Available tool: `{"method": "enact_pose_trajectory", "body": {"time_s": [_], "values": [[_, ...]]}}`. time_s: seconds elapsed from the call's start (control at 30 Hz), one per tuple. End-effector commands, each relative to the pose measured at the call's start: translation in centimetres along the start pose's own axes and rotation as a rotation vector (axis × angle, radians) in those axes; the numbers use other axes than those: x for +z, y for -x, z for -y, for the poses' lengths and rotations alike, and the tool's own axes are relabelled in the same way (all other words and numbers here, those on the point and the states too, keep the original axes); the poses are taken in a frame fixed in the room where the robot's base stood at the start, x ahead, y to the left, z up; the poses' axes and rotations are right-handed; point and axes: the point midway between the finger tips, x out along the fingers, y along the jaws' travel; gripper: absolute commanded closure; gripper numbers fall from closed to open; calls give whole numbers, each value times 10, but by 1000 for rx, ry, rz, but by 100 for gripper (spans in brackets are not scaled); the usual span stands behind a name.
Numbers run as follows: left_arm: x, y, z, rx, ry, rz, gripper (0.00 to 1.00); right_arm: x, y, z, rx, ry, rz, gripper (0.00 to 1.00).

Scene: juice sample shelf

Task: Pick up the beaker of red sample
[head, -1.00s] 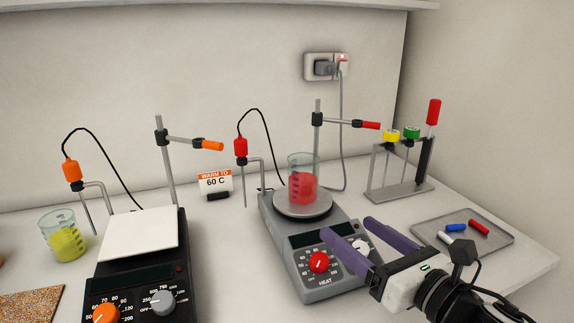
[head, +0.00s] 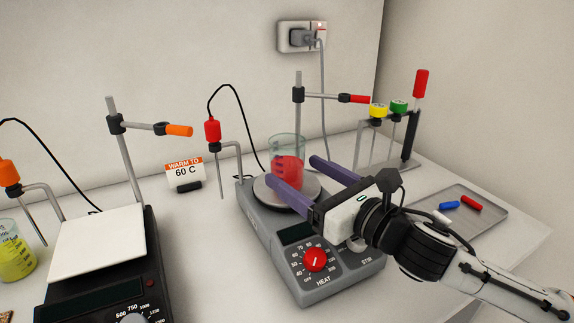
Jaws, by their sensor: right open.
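The beaker of red sample (head: 287,160) is clear glass with red liquid in its lower part. It stands upright on the round plate of the grey hotplate (head: 262,217). My right gripper (head: 293,171) is open, with its two purple fingers pointing at the beaker. The left finger overlaps the beaker's lower left in the picture, and the other finger is at its right. I cannot tell whether either finger touches the glass. My left gripper is out of view.
A red probe (head: 212,132) hangs left of the beaker, and a clamp stand (head: 298,100) rises behind it. A black hotplate (head: 100,290) and a beaker of yellow liquid (head: 14,260) are at the left. A grey tray (head: 490,228) and a tube rack (head: 372,150) are at the right.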

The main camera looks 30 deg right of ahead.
Motion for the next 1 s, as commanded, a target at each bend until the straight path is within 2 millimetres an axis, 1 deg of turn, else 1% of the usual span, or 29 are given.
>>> {"method": "enact_pose_trajectory", "body": {"time_s": [0.17, 0.3, 0.43, 0.53, 0.77, 0.87, 1.0], "values": [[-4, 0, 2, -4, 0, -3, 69, 3, -13, 2, -2, -4, 3, 26], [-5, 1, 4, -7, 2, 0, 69, 6, -32, 4, -2, -4, 4, 26], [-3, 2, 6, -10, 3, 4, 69, 4, -46, 4, -1, -4, 2, 26], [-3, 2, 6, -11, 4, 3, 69, 4, -52, 4, -1, -1, 1, 26], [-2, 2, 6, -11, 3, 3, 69, 2, -52, 3, 0, 0, 0, 26], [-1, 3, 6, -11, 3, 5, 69, 2, -52, 3, 0, 0, 0, 42], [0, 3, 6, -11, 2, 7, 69, 2, -52, 3, 0, 0, 0, 65]]}}
